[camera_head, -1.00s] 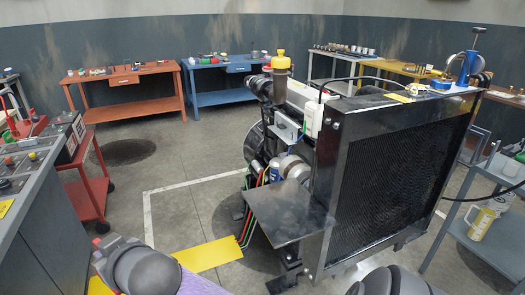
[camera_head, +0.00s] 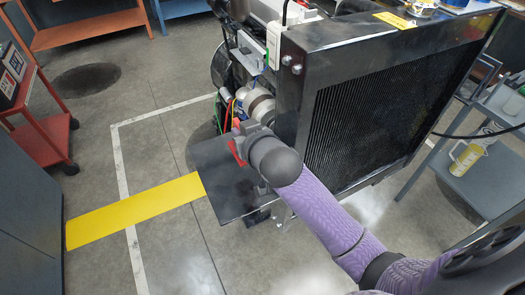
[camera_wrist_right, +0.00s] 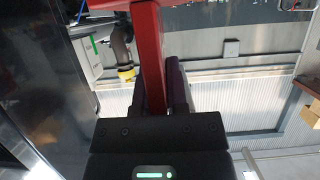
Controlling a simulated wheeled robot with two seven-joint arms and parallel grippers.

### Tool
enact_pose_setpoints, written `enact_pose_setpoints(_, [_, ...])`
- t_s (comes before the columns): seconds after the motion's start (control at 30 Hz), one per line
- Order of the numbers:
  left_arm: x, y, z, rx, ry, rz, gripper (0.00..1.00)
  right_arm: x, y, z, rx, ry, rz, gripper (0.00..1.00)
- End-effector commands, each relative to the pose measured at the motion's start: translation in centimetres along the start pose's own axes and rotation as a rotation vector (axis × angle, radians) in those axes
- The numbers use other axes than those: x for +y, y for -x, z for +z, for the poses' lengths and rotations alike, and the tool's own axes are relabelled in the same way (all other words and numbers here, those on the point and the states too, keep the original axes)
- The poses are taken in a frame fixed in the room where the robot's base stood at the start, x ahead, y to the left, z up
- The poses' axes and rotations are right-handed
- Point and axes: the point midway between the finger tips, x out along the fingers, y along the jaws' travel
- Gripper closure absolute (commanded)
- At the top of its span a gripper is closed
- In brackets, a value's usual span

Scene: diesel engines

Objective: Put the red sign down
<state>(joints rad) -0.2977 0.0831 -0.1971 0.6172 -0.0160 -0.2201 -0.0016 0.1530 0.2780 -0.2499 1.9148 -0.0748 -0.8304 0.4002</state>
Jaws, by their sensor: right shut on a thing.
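My right gripper (camera_head: 243,142) reaches in from the lower right, over the black plate (camera_head: 218,190) at the front of the engine. It is shut on the red sign (camera_head: 237,152), of which only a small red part shows beside my wrist in the head view. In the right wrist view the sign (camera_wrist_right: 148,45) shows as a red bar standing between the two dark fingers of the right gripper (camera_wrist_right: 157,90). I cannot tell whether the sign touches the plate. My left gripper is not in view.
The black radiator (camera_head: 370,125) stands right beside my right arm. Hoses and the engine (camera_head: 262,105) lie behind the plate. A yellow strip (camera_head: 130,212) lies on the floor to the left. A red cart (camera_head: 45,140) and a grey cart (camera_head: 480,165) stand at the sides.

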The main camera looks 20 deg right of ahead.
Motion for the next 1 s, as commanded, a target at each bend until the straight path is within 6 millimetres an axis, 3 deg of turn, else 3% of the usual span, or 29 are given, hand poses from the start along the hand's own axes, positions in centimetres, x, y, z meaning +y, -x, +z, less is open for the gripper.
enact_pose_setpoints(0.03, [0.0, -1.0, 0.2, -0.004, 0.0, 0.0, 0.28, 0.0, -0.7, 2.0, -0.007, -0.001, 0.0, 1.0])
enact_pose_setpoints(0.1, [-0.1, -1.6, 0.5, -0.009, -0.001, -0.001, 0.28, 0.0, -1.3, 3.4, -0.006, -0.001, 0.0, 1.0])
enact_pose_setpoints(0.4, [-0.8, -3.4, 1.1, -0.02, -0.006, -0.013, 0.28, 0.0, -3.1, 7.8, -0.005, 0.0, -0.001, 1.0])
enact_pose_setpoints(0.73, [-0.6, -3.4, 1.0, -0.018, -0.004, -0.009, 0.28, 0.0, -3.2, 7.9, -0.002, -0.001, -0.001, 1.0])
enact_pose_setpoints(0.77, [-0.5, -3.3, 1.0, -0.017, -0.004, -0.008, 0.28, 0.0, -3.2, 7.9, -0.002, 0.0, -0.001, 0.79])
enact_pose_setpoints(0.9, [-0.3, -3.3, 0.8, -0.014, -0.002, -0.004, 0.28, 0.0, -3.2, 7.8, -0.002, 0.0, -0.001, 0.49])
enact_pose_setpoints(1.0, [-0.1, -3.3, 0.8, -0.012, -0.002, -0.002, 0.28, 0.0, -3.2, 7.8, -0.002, 0.0, -0.001, 0.48])
